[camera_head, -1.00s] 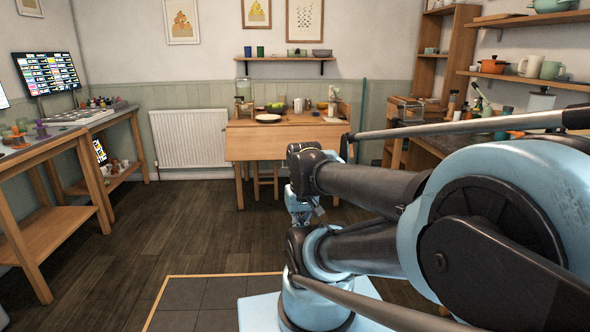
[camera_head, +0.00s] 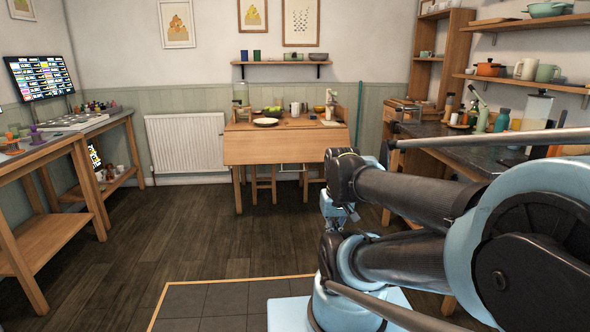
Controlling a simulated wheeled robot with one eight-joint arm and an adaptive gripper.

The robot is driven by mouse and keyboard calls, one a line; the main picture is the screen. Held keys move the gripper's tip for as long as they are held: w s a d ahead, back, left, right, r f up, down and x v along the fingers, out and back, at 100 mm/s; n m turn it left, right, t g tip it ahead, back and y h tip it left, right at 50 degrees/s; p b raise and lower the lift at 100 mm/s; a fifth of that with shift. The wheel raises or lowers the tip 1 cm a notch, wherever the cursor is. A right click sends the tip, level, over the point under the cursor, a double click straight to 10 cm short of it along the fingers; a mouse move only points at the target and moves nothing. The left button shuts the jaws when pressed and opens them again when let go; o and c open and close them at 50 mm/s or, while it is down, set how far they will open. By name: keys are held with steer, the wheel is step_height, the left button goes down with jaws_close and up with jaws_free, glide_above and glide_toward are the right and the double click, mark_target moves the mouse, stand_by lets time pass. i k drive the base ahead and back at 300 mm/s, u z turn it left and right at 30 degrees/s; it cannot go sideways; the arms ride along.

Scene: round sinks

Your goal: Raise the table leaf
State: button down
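The wooden table (camera_head: 245,133) stands against the far wall. Its front leaf (camera_head: 280,149) hangs down as a flat wooden panel facing me. A white plate (camera_head: 265,122) and several small items stand on the tabletop. My gripper (camera_head: 335,222) is at the end of my blue and black arm, in front of and right of the table, well apart from the leaf. It is small in view and partly covered by my arm, so its fingers cannot be made out.
A workbench (camera_head: 60,150) with a monitor (camera_head: 40,77) stands at the left. A dark counter (camera_head: 470,148) with bottles runs along the right. A white radiator (camera_head: 186,142) is on the far wall. The dark wood floor (camera_head: 180,235) before the table is clear.

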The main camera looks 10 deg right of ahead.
mark_target(293, 146)
steer(key=z, duration=0.05)
steer(key=i, duration=1)
steer(key=u, duration=0.05)
